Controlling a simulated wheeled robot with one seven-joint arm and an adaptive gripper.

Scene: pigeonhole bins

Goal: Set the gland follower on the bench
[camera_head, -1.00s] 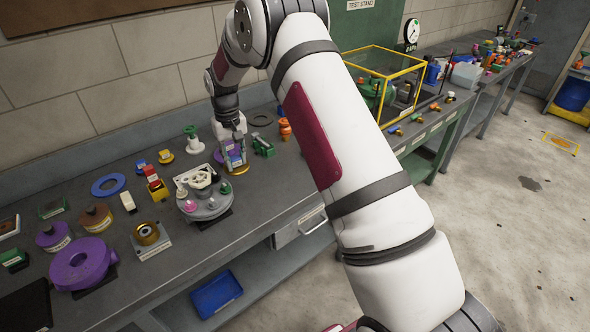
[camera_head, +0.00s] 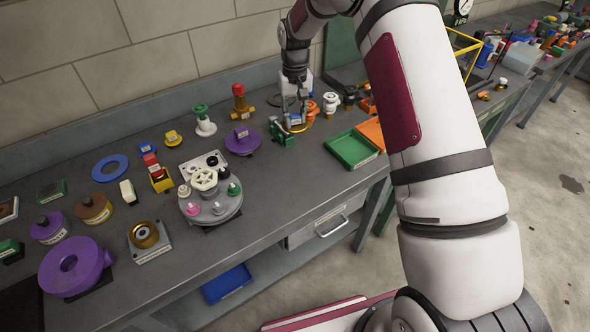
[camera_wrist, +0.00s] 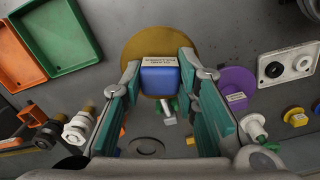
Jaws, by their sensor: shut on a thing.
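My gripper (camera_head: 294,112) is shut on a blue block (camera_wrist: 160,77) with a white label, seen upside-down in the wrist view. A flat brass disc (camera_wrist: 140,48) lies right below the block and appears to be one piece with it; I take this as the gland follower. The fingers hide much of the block in the head view.
A green tray (camera_head: 352,149) and an orange tray (camera_head: 371,132) lie to the right. A green part (camera_head: 283,136) is close beside my gripper, a purple disc (camera_head: 242,140) to its left. Orange and white fittings (camera_head: 330,103) stand behind right. Bench in front is clear.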

